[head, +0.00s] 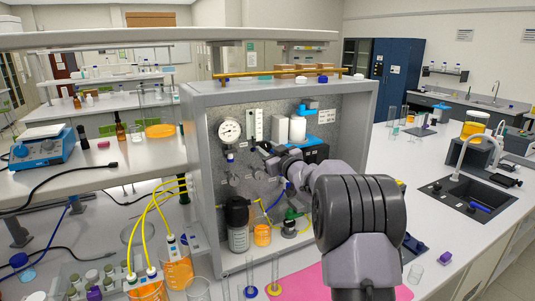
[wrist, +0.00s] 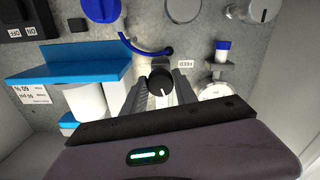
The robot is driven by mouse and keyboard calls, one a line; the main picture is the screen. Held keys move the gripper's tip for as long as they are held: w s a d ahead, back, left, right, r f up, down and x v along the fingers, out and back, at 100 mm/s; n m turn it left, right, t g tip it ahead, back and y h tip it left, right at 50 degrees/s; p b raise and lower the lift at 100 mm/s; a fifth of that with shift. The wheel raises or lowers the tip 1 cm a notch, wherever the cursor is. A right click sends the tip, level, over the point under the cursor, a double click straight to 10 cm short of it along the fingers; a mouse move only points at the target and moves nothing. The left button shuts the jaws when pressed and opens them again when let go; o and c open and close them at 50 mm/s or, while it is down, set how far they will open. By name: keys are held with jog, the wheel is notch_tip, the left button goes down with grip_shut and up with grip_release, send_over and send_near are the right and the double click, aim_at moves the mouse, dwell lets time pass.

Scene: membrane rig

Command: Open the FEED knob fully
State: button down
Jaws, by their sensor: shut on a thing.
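In the wrist view the FEED knob (wrist: 160,77) is a dark round knob on the grey panel, with a white pointer line toward the bottom of the picture. A small label beside it reads FEED upside down. My gripper (wrist: 161,86) has one finger on each side of the knob and is shut on it. In the head view my gripper (head: 266,151) reaches the rig's panel (head: 260,110) from the right. There the FEED knob is hidden or too small to make out.
In the wrist view a blue knob (wrist: 100,8) and a grey knob (wrist: 260,11) are nearby, with a blue bracket (wrist: 62,64) at left. In the head view a pressure gauge (head: 230,131) is on the panel, and a dark-capped bottle (head: 238,225) stands below.

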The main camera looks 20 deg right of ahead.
jog(key=n+b, duration=0.3)
jog(key=n, duration=0.1)
jog(key=shift+f+n, duration=0.1)
jog(key=shift+n, duration=0.2)
jog(key=n+b, duration=0.2)
jog(key=n, duration=0.1)
jog(key=shift+n, duration=0.4)
jog(key=n+b, duration=0.2)
jog(key=n, duration=0.2)
jog(key=n+b, duration=0.2)
jog(key=n, duration=0.2)
jog(key=shift+d, duration=0.1)
jog(key=n+b, duration=0.2)
jog(key=n, duration=0.2)
jog(key=shift+n, duration=0.3)
jog(key=n+b, duration=0.2)
jog(key=n, duration=0.1)
jog(key=shift+n, duration=0.4)
jog(key=n+b, duration=0.2)
jog(key=n, duration=0.2)
jog(key=shift+r, duration=0.2)
jog(key=shift+r+n+b, duration=0.1)
jog(key=shift+n+b, duration=0.5)
jog(key=shift+n, duration=0.9)
